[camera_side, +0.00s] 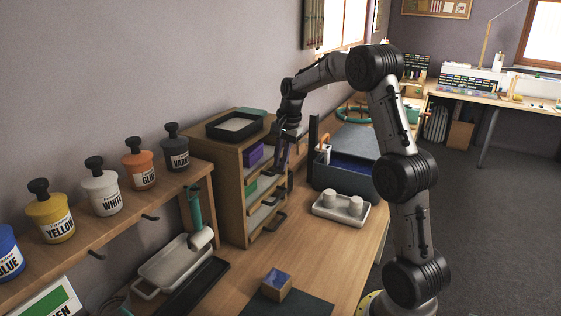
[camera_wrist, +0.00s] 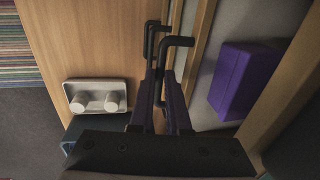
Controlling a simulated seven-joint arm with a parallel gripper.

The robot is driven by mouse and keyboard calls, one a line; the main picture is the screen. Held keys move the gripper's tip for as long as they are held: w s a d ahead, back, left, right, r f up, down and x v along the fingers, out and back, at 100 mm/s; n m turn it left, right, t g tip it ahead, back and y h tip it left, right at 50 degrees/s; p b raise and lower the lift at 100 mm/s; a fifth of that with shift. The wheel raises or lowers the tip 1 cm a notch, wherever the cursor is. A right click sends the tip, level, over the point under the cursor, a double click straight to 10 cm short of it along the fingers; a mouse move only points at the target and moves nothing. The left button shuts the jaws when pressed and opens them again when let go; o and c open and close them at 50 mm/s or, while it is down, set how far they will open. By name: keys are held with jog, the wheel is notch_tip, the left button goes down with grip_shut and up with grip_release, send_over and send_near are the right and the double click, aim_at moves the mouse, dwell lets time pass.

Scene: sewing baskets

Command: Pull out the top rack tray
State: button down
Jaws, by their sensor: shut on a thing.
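The wooden rack (camera_side: 229,190) stands on the bench against the wall, with several trays in it. The top rack tray holds a purple block (camera_side: 256,154), which also shows in the wrist view (camera_wrist: 240,80) on the tray's grey floor (camera_wrist: 232,30). My gripper (camera_side: 284,160) is at the rack's front, level with the top tray. In the wrist view my gripper (camera_wrist: 161,85) points down at the black handles, its fingers shut on the nearest handle (camera_wrist: 177,41), the top tray's. The grip point is partly hidden by the fingers. Another black handle (camera_wrist: 153,27) shows beyond it.
A black tray (camera_side: 236,126) sits on top of the rack. A white tray with two white cups (camera_side: 342,207) and a blue bin (camera_side: 345,178) stand to the right. Bare bench (camera_side: 300,240) lies in front of the rack. Paint jars line the left shelf.

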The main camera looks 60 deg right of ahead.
dwell(0.4)
jog(key=s, duration=1.6)
jog(key=shift+s, duration=0.4)
jog(key=shift+r, duration=0.1)
jog(key=c, duration=0.9)
grip_release()
jog(key=r, duration=0.4)
jog(key=s+r, duration=0.1)
jog(key=r, duration=0.4)
jog(key=s+r, duration=0.1)
jog(key=r, duration=0.3)
jog(key=shift+s+r, duration=0.25)
